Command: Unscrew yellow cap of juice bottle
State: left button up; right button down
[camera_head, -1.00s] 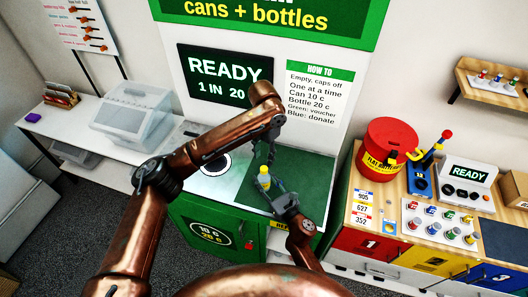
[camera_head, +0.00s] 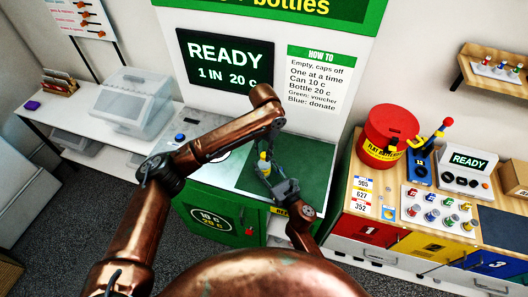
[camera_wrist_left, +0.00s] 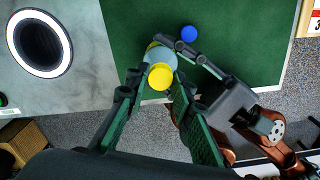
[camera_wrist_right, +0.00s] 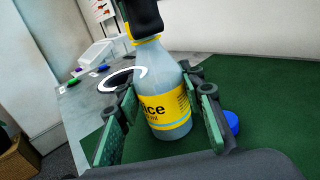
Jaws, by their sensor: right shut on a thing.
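The juice bottle (camera_wrist_right: 168,105) stands upright on the green mat, with a yellow label and grey-blue contents. My right gripper (camera_wrist_right: 160,95) is shut on its body, one finger on each side; it also shows in the head view (camera_head: 272,178). The yellow cap (camera_wrist_left: 159,76) sits on top of the bottle. My left gripper (camera_wrist_left: 156,88) points down from above, its fingers spread on either side of the cap with a small gap showing. In the right wrist view a dark left finger hides much of the cap.
A loose blue cap (camera_wrist_left: 189,34) lies on the green mat (camera_wrist_left: 240,50) beside the bottle. A round white-rimmed hole (camera_wrist_left: 40,44) is in the grey counter on the left. A red drum (camera_head: 388,135) and a sorting counter stand on the right.

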pick_arm(q)
grip_shut()
